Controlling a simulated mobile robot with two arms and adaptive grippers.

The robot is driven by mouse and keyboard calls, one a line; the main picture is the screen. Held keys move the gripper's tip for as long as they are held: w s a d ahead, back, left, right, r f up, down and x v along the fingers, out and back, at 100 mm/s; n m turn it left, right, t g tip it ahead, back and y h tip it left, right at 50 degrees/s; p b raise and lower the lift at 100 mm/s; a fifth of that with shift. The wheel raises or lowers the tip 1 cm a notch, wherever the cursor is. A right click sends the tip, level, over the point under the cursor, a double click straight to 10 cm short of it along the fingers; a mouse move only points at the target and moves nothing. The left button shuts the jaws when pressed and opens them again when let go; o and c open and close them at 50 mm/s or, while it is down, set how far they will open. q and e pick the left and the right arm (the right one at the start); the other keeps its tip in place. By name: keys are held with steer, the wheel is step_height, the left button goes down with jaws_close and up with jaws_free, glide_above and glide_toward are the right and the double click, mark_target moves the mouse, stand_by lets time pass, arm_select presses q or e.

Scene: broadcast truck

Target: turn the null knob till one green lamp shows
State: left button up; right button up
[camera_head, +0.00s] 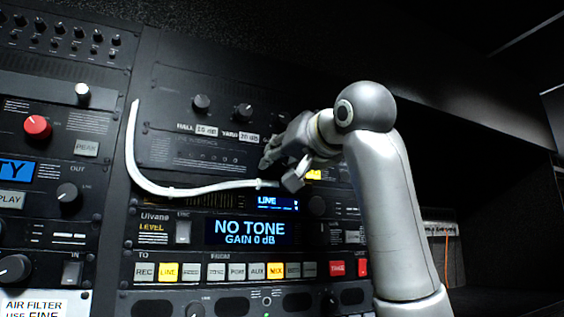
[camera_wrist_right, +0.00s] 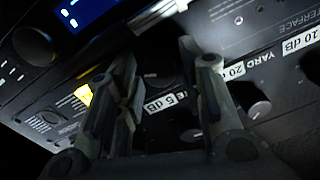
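My right gripper (camera_head: 279,170) is in front of the rack panel, just above the small blue display reading LIVE (camera_head: 270,203). In the right wrist view its two fingers (camera_wrist_right: 162,75) are apart, with nothing held between them. A dark knob (camera_head: 317,205) sits right of the LIVE display; a large dark knob also shows beside the blue display in the wrist view (camera_wrist_right: 33,47). I cannot read a null label on any knob. A small green light (camera_head: 267,315) shows at the bottom edge of the head view. My left gripper is not in view.
A stiff white cable (camera_head: 150,187) curves across the panel to near my right gripper. Upper knobs (camera_head: 201,103) carry dB labels. A NO TONE display (camera_head: 249,232) and a button row (camera_head: 168,272) lie below. A red knob (camera_head: 37,126) is at left. A dark recess opens at right.

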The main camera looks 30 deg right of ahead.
steer(key=shift+o, duration=0.5)
steer(key=shift+s, duration=0.15)
steer(key=s, duration=1.1)
steer(key=shift+s+a+f, duration=0.15)
steer(key=shift+s+a, duration=0.05)
steer(key=shift+s, duration=0.15)
